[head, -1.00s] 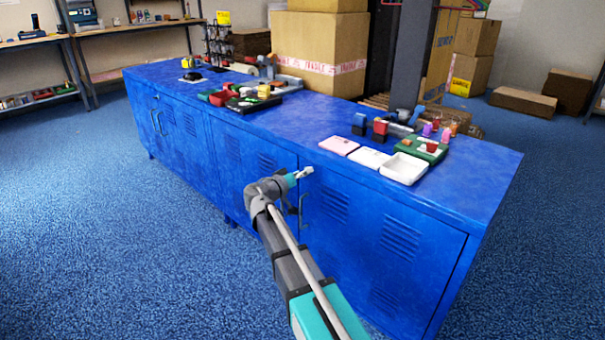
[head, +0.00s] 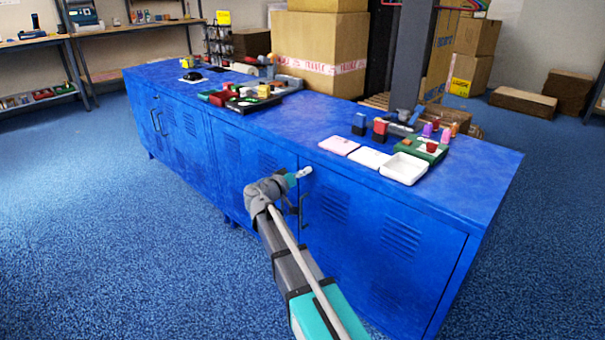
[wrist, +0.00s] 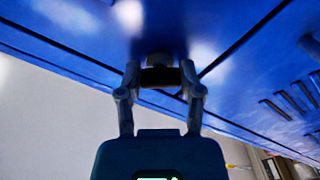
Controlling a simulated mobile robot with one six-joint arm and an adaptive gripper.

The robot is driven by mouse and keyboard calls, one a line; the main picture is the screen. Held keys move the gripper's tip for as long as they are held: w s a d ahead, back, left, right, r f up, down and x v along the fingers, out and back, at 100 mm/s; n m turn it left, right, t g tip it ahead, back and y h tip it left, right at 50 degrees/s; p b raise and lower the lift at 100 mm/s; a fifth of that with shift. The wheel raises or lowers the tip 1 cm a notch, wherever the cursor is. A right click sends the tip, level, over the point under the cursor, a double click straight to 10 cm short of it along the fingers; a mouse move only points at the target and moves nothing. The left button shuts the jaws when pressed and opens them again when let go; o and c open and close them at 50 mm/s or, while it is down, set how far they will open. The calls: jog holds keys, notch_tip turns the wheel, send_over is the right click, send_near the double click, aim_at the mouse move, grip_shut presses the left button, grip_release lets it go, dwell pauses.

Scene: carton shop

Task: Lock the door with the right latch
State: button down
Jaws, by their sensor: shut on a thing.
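My gripper (head: 303,173) is at the upper front of the blue cabinet (head: 250,105), near the top edge of the right door (head: 375,235). In the wrist view my gripper (wrist: 160,78) has its two fingers shut on a small latch, with a grey part (wrist: 158,59) of it showing just beyond the fingertips. A dark band lies between the fingers. The latch is too small and too covered by the fingers in the head view to tell its angle. The right door looks flush with the cabinet front, and its dark handle (head: 302,206) is just below my gripper.
On the cabinet top above the right door are a pink tray (head: 339,146), a white tray (head: 369,158) and a deeper white tray (head: 404,169). Coloured parts stand behind them. The blue carpet (head: 110,250) in front is clear.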

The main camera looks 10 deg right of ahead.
jog(key=n, duration=1)
jog(key=shift+n, duration=0.3)
dwell(0.4)
jog(key=shift+c, duration=1.2)
grip_release()
jog(key=v, duration=1.2)
